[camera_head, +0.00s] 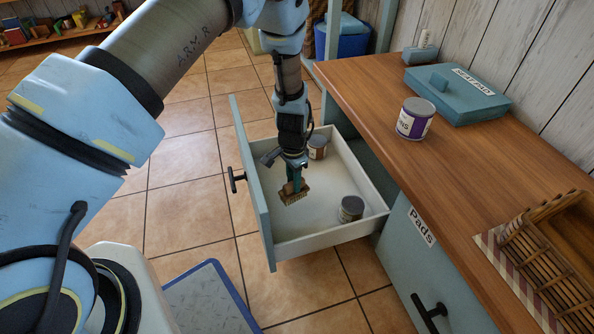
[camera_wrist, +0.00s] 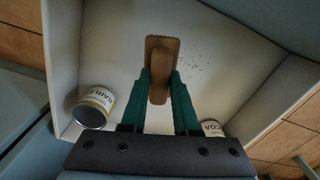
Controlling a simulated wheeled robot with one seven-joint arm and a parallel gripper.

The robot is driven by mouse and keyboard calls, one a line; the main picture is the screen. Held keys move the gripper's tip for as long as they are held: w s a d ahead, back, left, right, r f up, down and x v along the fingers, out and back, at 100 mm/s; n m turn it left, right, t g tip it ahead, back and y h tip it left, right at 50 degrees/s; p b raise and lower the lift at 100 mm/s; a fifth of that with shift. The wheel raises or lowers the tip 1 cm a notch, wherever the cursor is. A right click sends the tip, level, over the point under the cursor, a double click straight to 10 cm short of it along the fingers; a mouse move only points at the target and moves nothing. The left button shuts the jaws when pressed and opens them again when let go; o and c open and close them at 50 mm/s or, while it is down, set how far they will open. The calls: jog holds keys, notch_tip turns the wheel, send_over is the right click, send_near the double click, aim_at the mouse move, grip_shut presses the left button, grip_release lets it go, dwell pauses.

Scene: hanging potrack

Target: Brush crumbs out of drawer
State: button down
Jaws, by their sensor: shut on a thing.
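The drawer (camera_head: 250,185) is pulled open from the wooden-topped counter. My gripper (camera_head: 293,178) is over the inside of the drawer, shut on the handle of a brush (camera_head: 294,198) with its bristles down. In the wrist view, my green fingers (camera_wrist: 161,82) hold the brush's wooden handle (camera_wrist: 162,48). I cannot tell whether the bristles touch the drawer floor. Small dark crumbs (camera_wrist: 195,65) lie scattered on the pale floor, just right of the brush in the wrist view.
Two cans stand in the drawer: one near its front right corner (camera_head: 350,208), one toward the far side (camera_head: 317,148). The counter holds a purple-labelled can (camera_head: 415,119), a teal box (camera_head: 457,94) and a wicker basket (camera_head: 545,262). A blue-edged tray or mat (camera_head: 205,300) lies below the drawer.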

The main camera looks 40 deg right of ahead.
jog(key=shift+r+p, duration=0.7)
jog(key=shift+r, duration=0.6)
jog(key=shift+r, duration=0.1)
